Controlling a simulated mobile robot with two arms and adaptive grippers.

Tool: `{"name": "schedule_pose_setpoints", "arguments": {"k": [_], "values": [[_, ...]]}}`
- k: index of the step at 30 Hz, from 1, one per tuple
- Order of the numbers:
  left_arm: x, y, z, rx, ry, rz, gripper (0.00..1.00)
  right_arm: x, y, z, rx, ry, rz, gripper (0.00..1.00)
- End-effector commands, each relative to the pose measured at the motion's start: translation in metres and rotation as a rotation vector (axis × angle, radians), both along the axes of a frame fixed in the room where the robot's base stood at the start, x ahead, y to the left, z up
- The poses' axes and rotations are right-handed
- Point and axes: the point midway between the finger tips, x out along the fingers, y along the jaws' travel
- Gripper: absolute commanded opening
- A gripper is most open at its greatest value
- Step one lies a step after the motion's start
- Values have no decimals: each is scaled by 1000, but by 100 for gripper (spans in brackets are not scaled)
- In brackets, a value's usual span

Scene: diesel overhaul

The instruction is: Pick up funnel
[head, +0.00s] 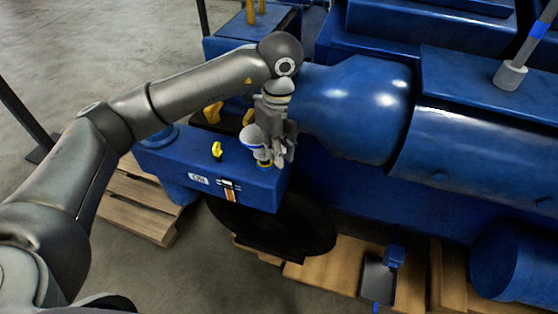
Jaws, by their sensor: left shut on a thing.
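My left gripper (272,150) points down over the front end of the blue engine's box-shaped part. My right gripper is not in view.
The blue box (210,172) has a yellow knob (217,150) on top. The large blue engine body (360,105) stands right beside the gripper. A grey rod (527,45) slants in at top right. Wooden pallets (140,205) lie below; open floor (100,45) is at left.

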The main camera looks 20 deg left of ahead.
Motion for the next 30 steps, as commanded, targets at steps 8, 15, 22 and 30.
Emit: {"name": "schedule_pose_setpoints", "arguments": {"k": [8, 15, 22, 30], "values": [[-54, -28, 52, -1, -8, -12, 0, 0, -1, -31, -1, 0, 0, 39], [-98, -49, 76, 0, -5, -7, 0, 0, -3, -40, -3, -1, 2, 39], [-114, -57, 89, -1, -2, -5, 0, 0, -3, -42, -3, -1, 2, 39], [-116, -58, 112, -1, 0, -2, 0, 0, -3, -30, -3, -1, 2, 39]]}}
